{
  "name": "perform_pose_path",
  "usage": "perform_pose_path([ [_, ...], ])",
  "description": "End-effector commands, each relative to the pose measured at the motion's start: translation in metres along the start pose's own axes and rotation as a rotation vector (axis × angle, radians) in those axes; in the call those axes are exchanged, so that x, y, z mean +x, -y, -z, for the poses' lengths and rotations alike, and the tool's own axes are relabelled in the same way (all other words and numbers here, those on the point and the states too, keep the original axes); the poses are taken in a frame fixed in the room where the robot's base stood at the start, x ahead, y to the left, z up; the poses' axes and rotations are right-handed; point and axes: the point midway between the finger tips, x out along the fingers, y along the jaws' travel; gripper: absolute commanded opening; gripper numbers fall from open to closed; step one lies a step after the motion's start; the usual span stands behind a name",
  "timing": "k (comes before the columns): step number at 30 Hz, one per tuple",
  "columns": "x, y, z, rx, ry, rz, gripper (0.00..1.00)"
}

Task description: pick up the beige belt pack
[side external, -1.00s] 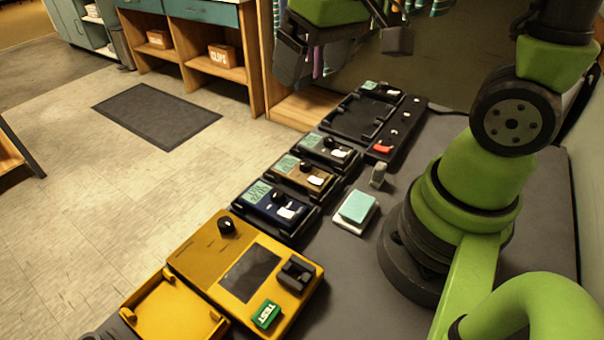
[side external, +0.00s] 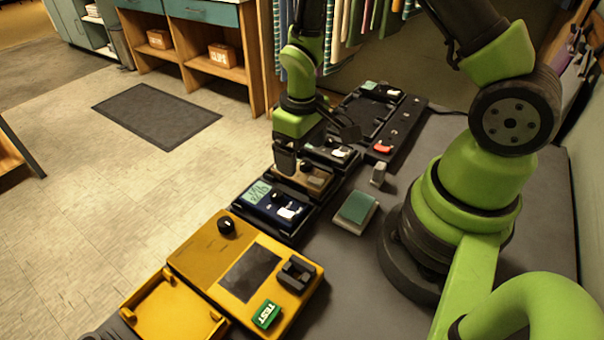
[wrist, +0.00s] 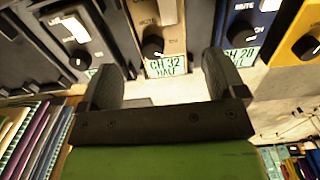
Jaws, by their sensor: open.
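The beige belt pack (side external: 302,181) sits in the row between a black pack (side external: 332,153) and a navy pack (side external: 272,210). My gripper (side external: 315,147) is above its far-left end, which it partly hides in the side view. In the wrist view the beige pack (wrist: 170,38) lies ahead between my two open fingers (wrist: 160,78). Its black knob and its "CH 32 HALF" label show there. The fingers are empty; I cannot tell whether they touch the pack.
The navy pack (wrist: 237,20) and a dark pack (wrist: 75,28) stand close on either side. A yellow tester (side external: 245,265) is at the front, a black charger tray (side external: 365,118) at the back. A teal-topped pad (side external: 355,208) lies to the right. Hanging cloths (side external: 355,20) are behind.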

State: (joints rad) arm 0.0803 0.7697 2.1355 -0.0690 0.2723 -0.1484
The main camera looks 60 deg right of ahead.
Motion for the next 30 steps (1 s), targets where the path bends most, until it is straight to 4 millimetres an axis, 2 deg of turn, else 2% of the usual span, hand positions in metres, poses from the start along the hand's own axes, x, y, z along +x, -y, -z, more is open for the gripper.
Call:
perform_pose_path([
  [9,0.042,0.002,-0.002,-0.001,0.003,0.0,0.89],
  [19,0.048,0.002,-0.002,0.0,0.0,0.0,0.89],
  [26,0.048,0.002,-0.002,0.0,0.001,0.0,0.36],
  [27,0.048,0.002,-0.002,0.0,0.001,0.0,0.32],
  [30,0.048,0.002,-0.002,0.0,0.0,0.0,0.32],
])
